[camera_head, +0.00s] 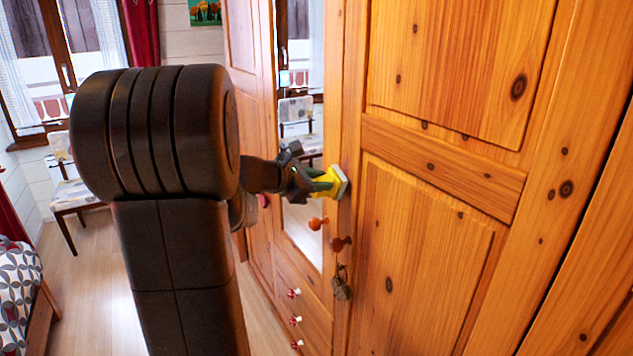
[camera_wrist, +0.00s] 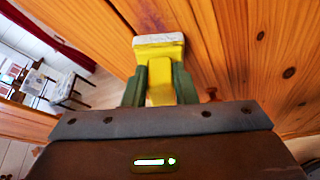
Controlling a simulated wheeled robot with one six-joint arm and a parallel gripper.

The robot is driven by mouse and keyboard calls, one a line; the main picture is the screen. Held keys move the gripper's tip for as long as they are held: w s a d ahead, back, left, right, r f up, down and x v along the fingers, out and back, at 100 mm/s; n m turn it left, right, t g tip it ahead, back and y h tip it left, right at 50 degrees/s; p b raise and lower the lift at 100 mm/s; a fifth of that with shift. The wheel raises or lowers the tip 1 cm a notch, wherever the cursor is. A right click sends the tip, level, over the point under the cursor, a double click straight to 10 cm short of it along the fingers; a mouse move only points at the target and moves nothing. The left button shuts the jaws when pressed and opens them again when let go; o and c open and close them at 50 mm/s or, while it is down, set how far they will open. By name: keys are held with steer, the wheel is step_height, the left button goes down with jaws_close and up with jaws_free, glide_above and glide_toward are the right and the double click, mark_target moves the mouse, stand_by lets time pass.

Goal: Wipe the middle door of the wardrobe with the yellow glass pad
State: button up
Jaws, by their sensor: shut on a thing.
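The yellow glass pad (camera_head: 334,181) has a white face and a yellow handle. My gripper (camera_head: 312,183) is shut on the handle; the wrist view shows its green fingers (camera_wrist: 159,84) on both sides. The white face of the pad (camera_wrist: 158,41) is at the wardrobe's wooden front, close to the right edge of the mirror; I cannot tell whether it touches. The middle door (camera_head: 301,232) of the wardrobe carries a tall mirror. My arm hides part of the wardrobe's left side.
Orange-brown knobs (camera_head: 340,244) stick out below the pad, one with a hanging tassel (camera_head: 341,284). Drawers with red-and-white knobs (camera_head: 294,293) lie lower. A panelled wooden door (camera_head: 440,200) fills the right. A chair (camera_head: 72,192) and a bed (camera_head: 18,295) stand left; floor between is clear.

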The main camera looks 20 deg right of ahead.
steer(key=shift+d, duration=0.5)
steer(key=shift+s+d+r, duration=0.1)
steer(key=shift+s+r, duration=0.3)
steer(key=shift+s, duration=0.25)
steer(key=shift+s+d+r, duration=0.1)
steer(key=shift+s+r, duration=0.25)
steer(key=shift+s, duration=0.3)
steer(key=shift+s+r, duration=0.4)
steer(key=shift+s, duration=0.25)
steer(key=shift+w+a, duration=0.15)
steer(key=shift+w, duration=1.8)
steer(key=shift+r+p, duration=1.05)
steer(key=shift+r, duration=0.1)
steer(key=shift+s+f+b, duration=0.15)
steer(key=shift+s+b, duration=0.15)
steer(key=shift+s, duration=0.05)
steer(key=s+b, duration=0.1)
steer(key=s, duration=0.2)
steer(key=shift+s, duration=0.1)
